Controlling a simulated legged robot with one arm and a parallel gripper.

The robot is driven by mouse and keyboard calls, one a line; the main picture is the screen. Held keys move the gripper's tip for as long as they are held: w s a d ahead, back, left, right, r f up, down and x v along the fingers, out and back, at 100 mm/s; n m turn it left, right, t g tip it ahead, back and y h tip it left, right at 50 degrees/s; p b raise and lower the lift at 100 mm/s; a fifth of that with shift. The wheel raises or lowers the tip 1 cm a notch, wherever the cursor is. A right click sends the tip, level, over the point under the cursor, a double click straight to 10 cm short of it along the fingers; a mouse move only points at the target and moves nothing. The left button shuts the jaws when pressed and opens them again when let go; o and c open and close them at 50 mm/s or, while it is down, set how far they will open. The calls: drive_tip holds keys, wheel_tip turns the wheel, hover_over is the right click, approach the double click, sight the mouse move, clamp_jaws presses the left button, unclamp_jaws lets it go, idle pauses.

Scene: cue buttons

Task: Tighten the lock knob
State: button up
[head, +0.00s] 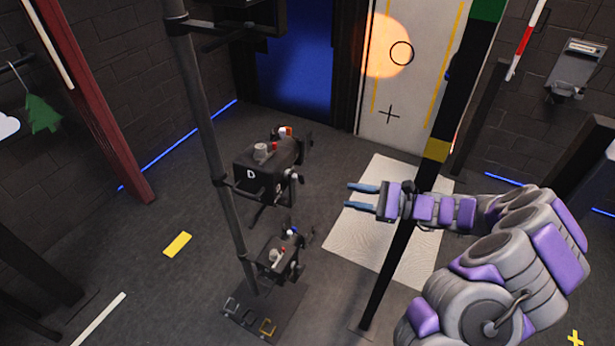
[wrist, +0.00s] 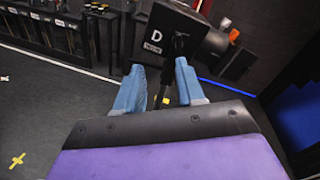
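A lower, smaller dark box (head: 278,262) also carries small knobs. I cannot tell which knob is the lock knob. My gripper (head: 348,196) is open and empty, to the right of both boxes, its blue fingers pointing left. In the wrist view the D box (wrist: 162,32) lies beyond the fingertips (wrist: 158,66), with a dark stem below it showing between the fingers.
The pole stands on a dark base plate (head: 290,318). A black post with a yellow band (head: 436,150) stands just behind my gripper. A pale mat (head: 355,238) lies on the floor. The floor left of the pole is mostly clear, with a yellow strip (head: 177,244).

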sight(298, 178)
drive_tip(key=w+d+f+m+t, duration=0.2)
drive_tip(key=d, duration=0.1)
drive_tip(key=b+x, duration=0.1)
drive_tip(key=x, duration=1.6)
drive_tip(key=shift+f, duration=0.45)
drive_tip(key=shift+c, duration=0.3)
clamp_jaws()
